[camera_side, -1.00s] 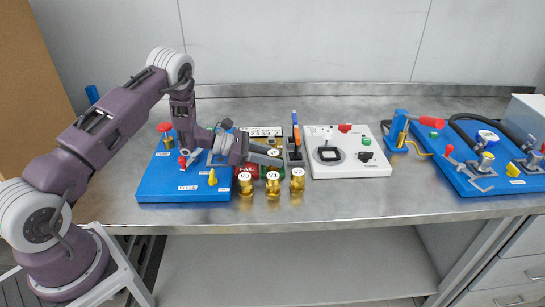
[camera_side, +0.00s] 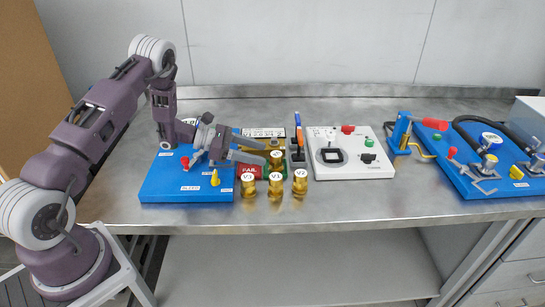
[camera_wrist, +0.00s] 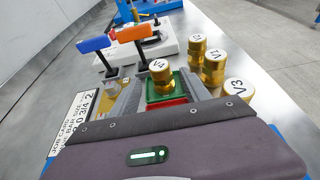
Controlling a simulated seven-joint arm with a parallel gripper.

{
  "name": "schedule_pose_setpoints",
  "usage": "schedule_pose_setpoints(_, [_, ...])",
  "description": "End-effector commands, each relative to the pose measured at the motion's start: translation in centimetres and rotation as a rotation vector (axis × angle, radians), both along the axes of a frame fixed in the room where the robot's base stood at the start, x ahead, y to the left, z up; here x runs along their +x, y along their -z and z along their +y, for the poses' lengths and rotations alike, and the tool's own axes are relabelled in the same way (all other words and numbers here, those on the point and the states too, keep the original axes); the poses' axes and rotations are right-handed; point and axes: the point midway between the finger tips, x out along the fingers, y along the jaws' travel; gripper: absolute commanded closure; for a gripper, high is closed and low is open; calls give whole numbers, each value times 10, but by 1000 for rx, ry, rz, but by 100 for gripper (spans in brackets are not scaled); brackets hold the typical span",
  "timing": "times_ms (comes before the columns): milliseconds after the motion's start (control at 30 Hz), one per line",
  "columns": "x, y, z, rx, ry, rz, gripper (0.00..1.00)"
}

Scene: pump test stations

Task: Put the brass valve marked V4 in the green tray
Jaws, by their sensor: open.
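The brass valve marked V4 (camera_side: 277,162) stands upright, and it also shows in the wrist view (camera_wrist: 160,83). Green tray surface (camera_wrist: 181,83) shows around its base, so it appears to stand in the green tray. The tray is mostly hidden in the side view. My gripper (camera_side: 263,152) is open, with its fingers on either side of V4 in the wrist view. In the side view the fingertips lie just left of the valve, apparently apart from it.
The red FAIL tray (camera_side: 250,171) adjoins on the left. Brass valves V3 (camera_side: 248,187), V1 (camera_side: 275,186) and a third (camera_side: 300,182) stand in front.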

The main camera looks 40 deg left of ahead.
Motion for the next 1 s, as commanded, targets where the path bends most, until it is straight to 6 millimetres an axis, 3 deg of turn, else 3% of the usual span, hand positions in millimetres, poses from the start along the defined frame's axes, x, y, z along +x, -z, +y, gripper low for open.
schedule_pose_setpoints(200, [-32,-17,33,0,-2,0,45])
schedule_pose_setpoints(467, [-41,-23,39,2,8,-4,45])
schedule_pose_setpoints(567, [-41,-51,16,36,99,-36,45])
schedule_pose_setpoints(667, [-57,-114,-40,145,334,-117,45])
schedule_pose_setpoints(700, [-72,-140,-66,211,452,-157,45])
schedule_pose_setpoints(767, [-103,-173,-102,324,632,-221,45])
schedule_pose_setpoints(833, [-149,-203,-136,487,844,-303,45])
schedule_pose_setpoints(900, [-200,-222,-158,685,1051,-393,45])
schedule_pose_setpoints(1000, [-267,-233,-165,1023,1314,-531,45])
